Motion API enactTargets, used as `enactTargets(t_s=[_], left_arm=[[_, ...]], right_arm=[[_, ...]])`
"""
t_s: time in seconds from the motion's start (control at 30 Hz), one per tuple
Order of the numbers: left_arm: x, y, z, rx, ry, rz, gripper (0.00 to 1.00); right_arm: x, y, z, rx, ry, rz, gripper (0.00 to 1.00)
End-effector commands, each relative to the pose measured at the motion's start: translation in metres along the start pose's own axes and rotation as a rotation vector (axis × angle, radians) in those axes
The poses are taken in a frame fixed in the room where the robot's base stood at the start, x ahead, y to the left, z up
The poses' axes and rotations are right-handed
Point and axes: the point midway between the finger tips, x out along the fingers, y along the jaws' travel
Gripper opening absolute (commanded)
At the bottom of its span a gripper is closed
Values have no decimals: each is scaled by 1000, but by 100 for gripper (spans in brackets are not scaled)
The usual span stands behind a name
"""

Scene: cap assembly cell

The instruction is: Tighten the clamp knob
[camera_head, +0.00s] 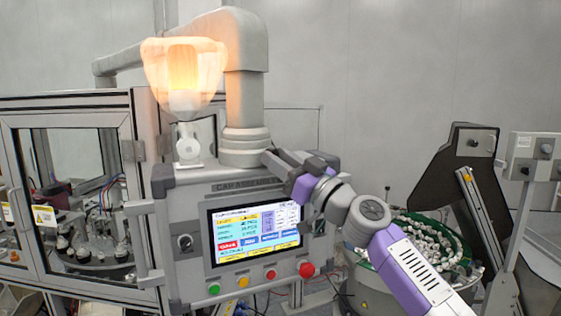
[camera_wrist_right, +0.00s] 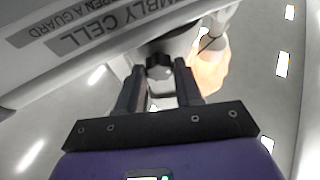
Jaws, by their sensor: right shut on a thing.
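The clamp knob (camera_wrist_right: 158,60) is a small dark knob between the fingertips in the right wrist view. My right gripper (camera_head: 277,162) reaches in from the right in the head view, at the foot of the thick grey support column (camera_head: 245,110) above the panel. In the wrist view the two dark fingers of the right gripper (camera_wrist_right: 159,72) stand on either side of the knob and are shut on it. In the head view the knob is too small and covered to make out. My left gripper is not in view.
A control cabinet with a lit touchscreen (camera_head: 255,232) and a red button (camera_head: 306,269) is just below my right gripper. A glazed machine enclosure (camera_head: 75,185) stands left; a feeder bowl (camera_head: 425,240) with many caps stands right.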

Motion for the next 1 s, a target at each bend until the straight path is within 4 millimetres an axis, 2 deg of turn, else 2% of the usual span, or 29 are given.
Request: enactTargets(t_s=[0.2,0.5,0.97,1.0], left_arm=[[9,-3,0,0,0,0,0],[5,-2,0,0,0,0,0],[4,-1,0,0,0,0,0],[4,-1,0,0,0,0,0]], right_arm=[[0,-3,0,151,0,64,4],[1,-4,-2,378,-2,156,4],[0,-3,-1,436,1,180,4],[0,-3,-1,435,1,180,39]])
